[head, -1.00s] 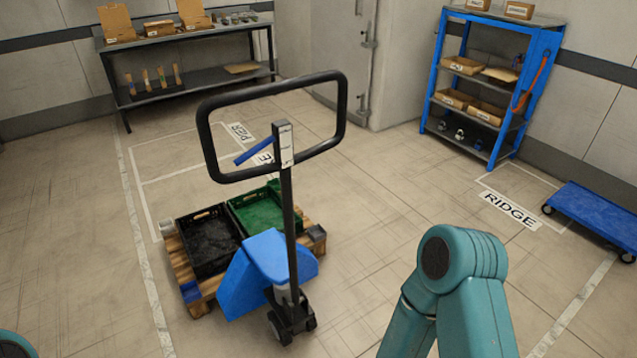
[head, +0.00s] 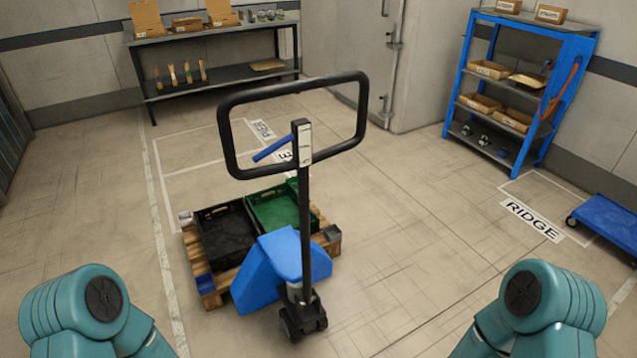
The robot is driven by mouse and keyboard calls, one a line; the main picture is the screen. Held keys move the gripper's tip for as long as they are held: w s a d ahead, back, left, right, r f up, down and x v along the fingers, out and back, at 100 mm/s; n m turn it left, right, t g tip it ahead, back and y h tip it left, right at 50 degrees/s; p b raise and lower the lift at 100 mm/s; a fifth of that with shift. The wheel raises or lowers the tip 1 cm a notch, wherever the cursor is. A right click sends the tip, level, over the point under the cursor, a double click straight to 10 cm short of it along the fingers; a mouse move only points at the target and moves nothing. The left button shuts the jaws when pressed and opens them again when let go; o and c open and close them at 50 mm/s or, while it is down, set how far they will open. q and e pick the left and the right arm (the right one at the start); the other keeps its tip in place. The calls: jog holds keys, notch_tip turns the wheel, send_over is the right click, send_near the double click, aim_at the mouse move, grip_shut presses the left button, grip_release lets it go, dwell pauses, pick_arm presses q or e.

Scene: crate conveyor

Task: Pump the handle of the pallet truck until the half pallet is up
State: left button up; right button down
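The pallet truck (head: 283,268) stands in front of me, blue at its body, with its black loop handle (head: 226,138) upright on a dark shaft. A small blue lever (head: 272,150) sticks out left of the shaft inside the loop. The wooden half pallet (head: 203,272) is beyond the truck body and carries a black crate (head: 225,263) and a green crate (head: 268,191). Its height above the floor is hard to tell. Teal links of both my arms show at the lower left and lower right. Neither gripper is in view, and nothing of mine touches the handle.
A dark workbench (head: 215,82) with boxes stands at the back left. A blue shelf rack (head: 465,80) stands at the back right, and a blue platform cart (head: 612,222) is at the right edge. Floor around the truck is clear, with a RIDGE label (head: 532,220) at right.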

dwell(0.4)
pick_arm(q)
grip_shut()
